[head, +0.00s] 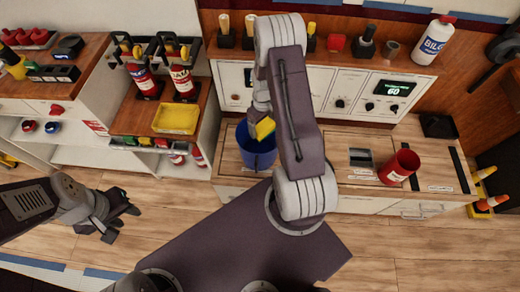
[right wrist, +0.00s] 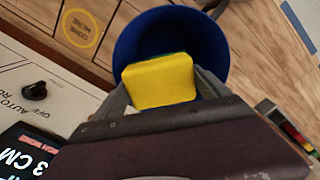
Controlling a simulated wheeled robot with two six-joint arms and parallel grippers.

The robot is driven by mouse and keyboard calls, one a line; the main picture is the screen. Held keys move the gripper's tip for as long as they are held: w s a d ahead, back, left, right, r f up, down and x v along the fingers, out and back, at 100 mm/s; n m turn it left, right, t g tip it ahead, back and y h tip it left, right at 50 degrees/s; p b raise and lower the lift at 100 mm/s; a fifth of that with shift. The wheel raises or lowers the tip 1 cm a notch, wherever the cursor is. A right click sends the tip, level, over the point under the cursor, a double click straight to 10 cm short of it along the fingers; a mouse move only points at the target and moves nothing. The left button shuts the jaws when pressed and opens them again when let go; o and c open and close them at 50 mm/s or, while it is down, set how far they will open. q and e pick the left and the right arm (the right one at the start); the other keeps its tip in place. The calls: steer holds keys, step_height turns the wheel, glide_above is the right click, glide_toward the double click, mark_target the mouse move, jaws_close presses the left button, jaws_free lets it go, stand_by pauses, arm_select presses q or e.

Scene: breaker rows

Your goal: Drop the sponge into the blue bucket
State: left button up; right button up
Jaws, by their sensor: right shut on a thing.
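A yellow sponge with a green edge (head: 264,128) is held by my right gripper (head: 258,118) at the blue bucket (head: 256,152). In the right wrist view the sponge (right wrist: 160,80) sits between the two fingers of the gripper (right wrist: 160,95), in front of the open mouth of the blue bucket (right wrist: 172,28). The bucket stands upright on the counter. I cannot tell whether the sponge is above the rim or just inside it. My left gripper (head: 112,215) hangs empty over the wooden floor at the left, its fingers apart.
A red cup (head: 399,167) stands on the counter to the right. A yellow tray (head: 176,119) and two fire extinguishers (head: 143,78) are on the left shelf unit. A white bottle (head: 432,40) stands on the upper ledge. A panel with knobs (head: 340,103) is behind the counter.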

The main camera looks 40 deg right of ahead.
steer(key=shift+f, duration=0.25)
steer(key=o, duration=1.2)
steer(key=shift+c, duration=0.2)
steer(key=shift+r, duration=0.1)
step_height(320, 180, up, 9)
steer(key=shift+f+p, duration=0.1)
steer(key=shift+p, duration=0.8)
